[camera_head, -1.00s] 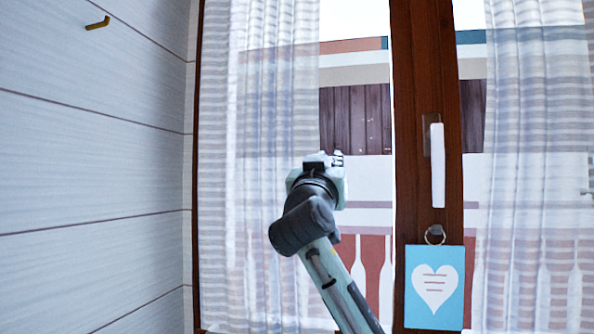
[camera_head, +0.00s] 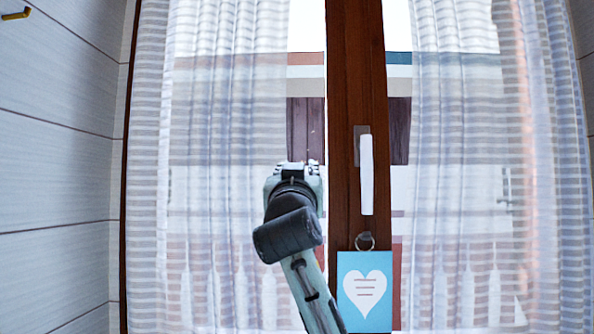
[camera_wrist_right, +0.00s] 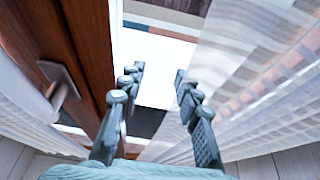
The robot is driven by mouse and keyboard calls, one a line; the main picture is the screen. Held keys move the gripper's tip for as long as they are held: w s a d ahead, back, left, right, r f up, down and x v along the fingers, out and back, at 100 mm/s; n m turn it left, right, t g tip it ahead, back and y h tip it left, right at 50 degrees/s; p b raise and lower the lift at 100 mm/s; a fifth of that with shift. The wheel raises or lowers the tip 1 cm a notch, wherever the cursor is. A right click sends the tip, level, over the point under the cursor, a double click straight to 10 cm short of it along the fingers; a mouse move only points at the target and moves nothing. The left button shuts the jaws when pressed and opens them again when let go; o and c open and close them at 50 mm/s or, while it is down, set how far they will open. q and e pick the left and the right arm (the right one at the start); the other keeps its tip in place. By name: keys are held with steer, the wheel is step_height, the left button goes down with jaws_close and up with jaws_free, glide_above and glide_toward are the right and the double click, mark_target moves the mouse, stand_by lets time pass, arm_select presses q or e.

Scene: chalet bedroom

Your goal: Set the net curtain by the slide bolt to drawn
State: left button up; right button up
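A sheer striped net curtain (camera_head: 215,110) hangs over the left pane, its free edge a little short of the central wooden post. A second net curtain (camera_head: 455,130) hangs over the right pane. My right gripper (camera_head: 298,166) is at the left curtain's free edge, just left of the post. In the right wrist view its fingers (camera_wrist_right: 158,80) are apart with nothing between them. Curtain cloth (camera_wrist_right: 250,70) lies close beside the right-hand finger; I cannot tell whether they touch. I cannot make out a slide bolt for certain. My left gripper is not in view.
A white handle (camera_head: 367,175) stands on the wooden post (camera_head: 342,110). A blue heart card (camera_head: 365,285) hangs from a ring below it. The handle's mount shows in the right wrist view (camera_wrist_right: 62,85). A panelled wall with a brass hook (camera_head: 16,14) is at left.

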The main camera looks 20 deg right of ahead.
steer(key=v, duration=1.2)
